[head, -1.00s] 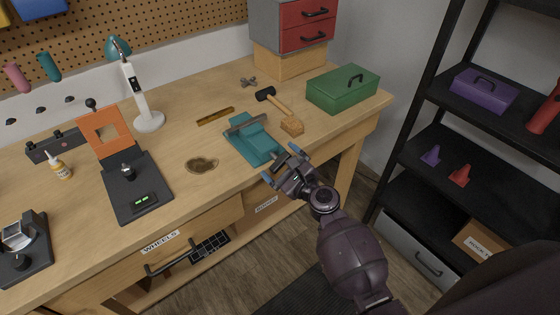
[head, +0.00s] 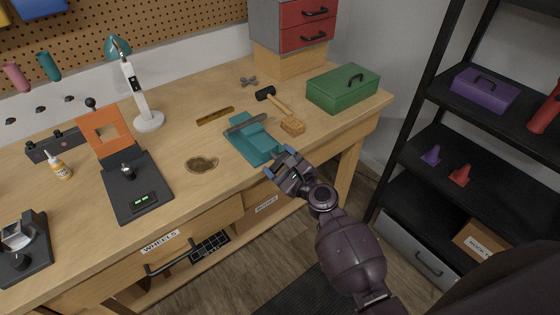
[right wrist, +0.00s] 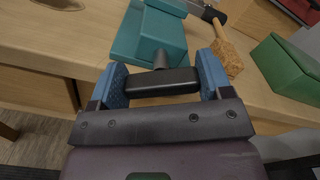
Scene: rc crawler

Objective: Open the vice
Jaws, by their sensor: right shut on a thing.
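The teal vice (head: 262,146) stands at the front edge of the workbench, with its grey jaws (head: 246,125) at the far side. I cannot tell how wide the jaws' gap is. In the right wrist view its teal body (right wrist: 161,42) is at the top, with a short screw leading to a black bar handle (right wrist: 165,84). My right gripper (head: 280,161) is at the front of the vice, shut on this handle, with one blue fingertip at each end of the bar. In the head view the handle is mostly hidden by the gripper. My left gripper is not in view.
A black shelf unit (head: 412,125) stands at the right.

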